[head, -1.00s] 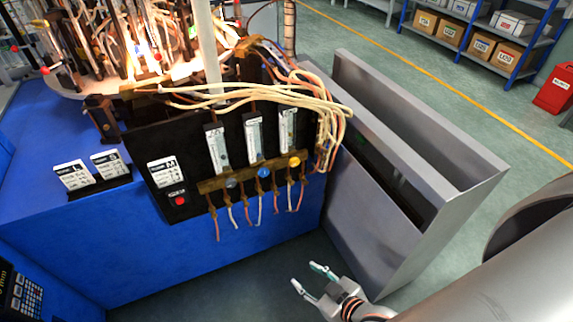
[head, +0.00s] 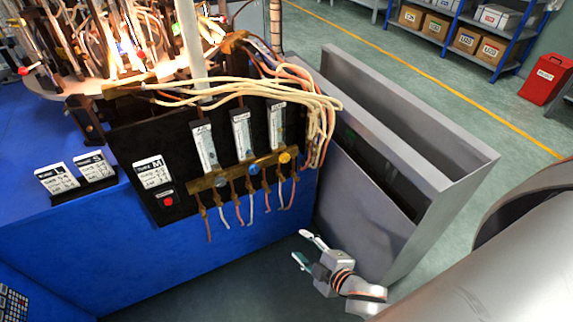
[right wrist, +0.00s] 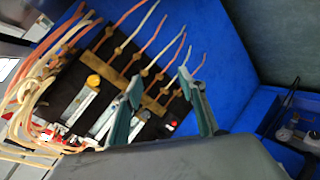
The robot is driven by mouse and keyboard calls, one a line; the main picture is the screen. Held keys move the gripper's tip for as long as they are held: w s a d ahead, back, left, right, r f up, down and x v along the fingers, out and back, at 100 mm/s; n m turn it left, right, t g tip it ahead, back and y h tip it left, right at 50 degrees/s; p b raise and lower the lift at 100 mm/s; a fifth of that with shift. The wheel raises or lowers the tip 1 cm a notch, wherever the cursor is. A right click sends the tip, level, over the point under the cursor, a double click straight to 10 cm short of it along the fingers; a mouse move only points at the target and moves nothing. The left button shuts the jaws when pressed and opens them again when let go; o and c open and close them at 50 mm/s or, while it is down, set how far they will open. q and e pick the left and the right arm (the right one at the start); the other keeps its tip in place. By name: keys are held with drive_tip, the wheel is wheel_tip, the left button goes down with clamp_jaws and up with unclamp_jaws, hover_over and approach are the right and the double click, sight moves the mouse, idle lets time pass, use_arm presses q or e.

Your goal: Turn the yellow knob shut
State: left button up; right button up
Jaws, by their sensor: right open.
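The yellow knob (head: 284,157) sits at the right end of the brass bar (head: 240,170), low on the black panel, under the rightmost flow tube. It also shows in the right wrist view (right wrist: 93,81), left of my fingers. Two other knobs sit to its left on the bar, a blue one (head: 253,168) and a grey one (head: 221,181). My right gripper (head: 306,248) is open and empty, below and a little right of the yellow knob, apart from it. In the right wrist view its two fingers (right wrist: 160,95) stand spread before the panel. My left gripper is not in view.
Pale and orange hoses (head: 300,105) hang beside the panel's right edge, and thin tubes hang below the bar. A grey metal bin (head: 425,180) stands close right of my gripper. A red button (head: 168,201) is on the panel.

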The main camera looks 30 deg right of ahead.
drive_tip(key=w+d+r+n+t+h+b, duration=0.1)
drive_tip(key=w+d+r+n, duration=0.1)
drive_tip(key=w+n, duration=0.35)
drive_tip(key=w+d+r+n+t+b, duration=0.1)
drive_tip(key=w+d+n+t+b, duration=0.1)
drive_tip(key=w+d+n, duration=0.3)
drive_tip(key=n+t+b, duration=0.2)
drive_tip(key=n+t, duration=0.1)
drive_tip(key=n, duration=1)
approach(286, 160)
drive_tip(key=w, duration=0.8)
drive_tip(key=shift+w+a+r, duration=0.1)
drive_tip(key=shift+a+r, duration=0.05)
drive_tip(key=shift+r, duration=0.05)
drive_tip(key=shift+w, duration=0.4)
drive_tip(key=c, duration=1.1)
